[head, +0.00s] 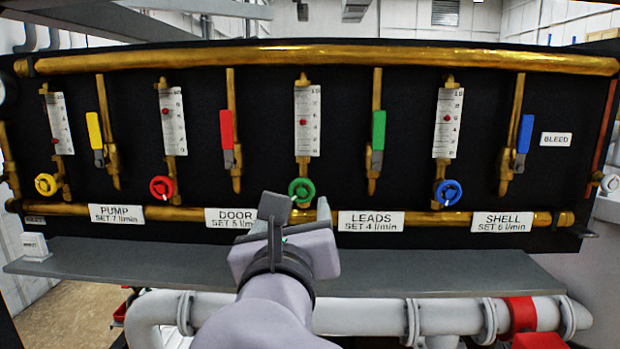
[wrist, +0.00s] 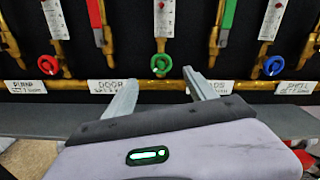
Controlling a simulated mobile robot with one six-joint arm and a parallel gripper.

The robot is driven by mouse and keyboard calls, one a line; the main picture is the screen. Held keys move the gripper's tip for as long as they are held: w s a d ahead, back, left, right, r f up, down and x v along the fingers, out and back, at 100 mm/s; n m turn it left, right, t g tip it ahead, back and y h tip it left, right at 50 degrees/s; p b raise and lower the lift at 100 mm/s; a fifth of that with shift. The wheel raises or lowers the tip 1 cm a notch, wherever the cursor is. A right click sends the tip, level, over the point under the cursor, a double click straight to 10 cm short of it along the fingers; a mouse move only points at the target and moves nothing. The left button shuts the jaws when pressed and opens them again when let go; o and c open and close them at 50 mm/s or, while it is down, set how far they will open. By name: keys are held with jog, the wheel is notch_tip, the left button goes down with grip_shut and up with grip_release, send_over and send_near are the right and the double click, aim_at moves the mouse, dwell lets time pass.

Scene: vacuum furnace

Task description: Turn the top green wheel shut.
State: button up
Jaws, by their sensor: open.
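One green wheel (head: 301,191) shows, a small round handwheel at the foot of the third flow gauge from the left, above the lower brass pipe. In the wrist view the green wheel (wrist: 161,62) is centred beyond the fingertips. My gripper (head: 298,209) is open and empty, just below and in front of the wheel in the head view. In the wrist view my gripper (wrist: 161,76) has its two fingers spread on either side of the wheel's line. Whether a finger touches the wheel cannot be told; a gap appears in the wrist view.
A yellow wheel (head: 46,184), a red wheel (head: 162,188) and a blue wheel (head: 447,193) sit along the same row. A green lever (head: 378,130) hangs right of the green wheel's gauge (head: 307,120). A grey ledge (head: 430,268) runs below the panel.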

aim_at(302, 192)
jog(key=w, duration=0.4)
jog(key=w+p, duration=0.1)
jog(key=w, duration=0.3)
jog(key=w+p, duration=0.1)
jog(key=w, duration=0.3)
jog(key=shift+w+d, duration=0.25)
jog(key=shift+d, duration=0.1)
jog(key=shift+w+f, duration=0.2)
jog(key=shift+w, duration=0.45)
jog(key=shift+s+r, duration=0.1)
jog(key=shift+s, duration=0.1)
jog(key=shift+c, duration=1.2)
jog(key=c, duration=1.1)
jog(key=shift+c, duration=0.2)
jog(key=shift+b, duration=0.3)
